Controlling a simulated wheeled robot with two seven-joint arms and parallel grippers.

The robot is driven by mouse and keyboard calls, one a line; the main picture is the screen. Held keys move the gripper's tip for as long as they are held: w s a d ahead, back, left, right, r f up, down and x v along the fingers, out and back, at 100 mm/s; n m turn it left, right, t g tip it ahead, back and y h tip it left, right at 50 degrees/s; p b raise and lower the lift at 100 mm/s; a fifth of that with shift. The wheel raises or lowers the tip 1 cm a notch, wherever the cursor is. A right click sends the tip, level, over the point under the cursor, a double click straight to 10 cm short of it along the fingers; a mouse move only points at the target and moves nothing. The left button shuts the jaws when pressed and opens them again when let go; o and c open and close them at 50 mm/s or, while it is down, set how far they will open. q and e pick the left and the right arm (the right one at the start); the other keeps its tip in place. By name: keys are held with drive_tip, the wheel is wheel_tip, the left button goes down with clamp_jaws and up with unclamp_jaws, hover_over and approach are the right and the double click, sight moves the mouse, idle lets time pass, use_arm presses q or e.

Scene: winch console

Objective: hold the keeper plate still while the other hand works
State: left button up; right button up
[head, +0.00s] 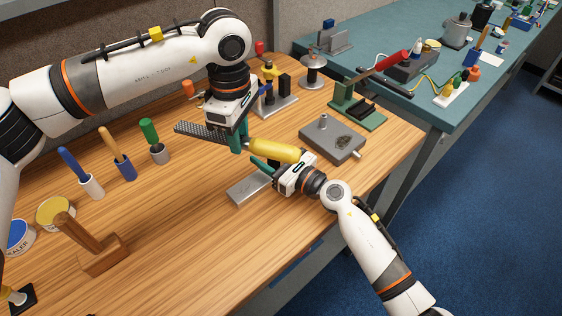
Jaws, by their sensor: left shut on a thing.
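My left gripper (238,142) points down with green fingers shut on a dark textured strip tool (201,131), like a rasp. A yellow handle (277,150) lies in line with that strip, on the other side of the fingers, and seems part of the same tool. A flat silver plate (248,189), probably the keeper plate, lies low over the bench below the yellow handle. My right gripper (263,168) reaches in at the plate's upper right end, with one green finger showing beside it. The handle and gripper body hide whether its fingers close on the plate.
A grey metal block (332,140) and a green-based device with a red-handled lever (358,108) stand to the right. The bench's front middle (190,245) is clear.

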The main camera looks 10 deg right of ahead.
drive_tip(key=shift+w+a, duration=0.2)
clamp_jaws()
idle(0.6)
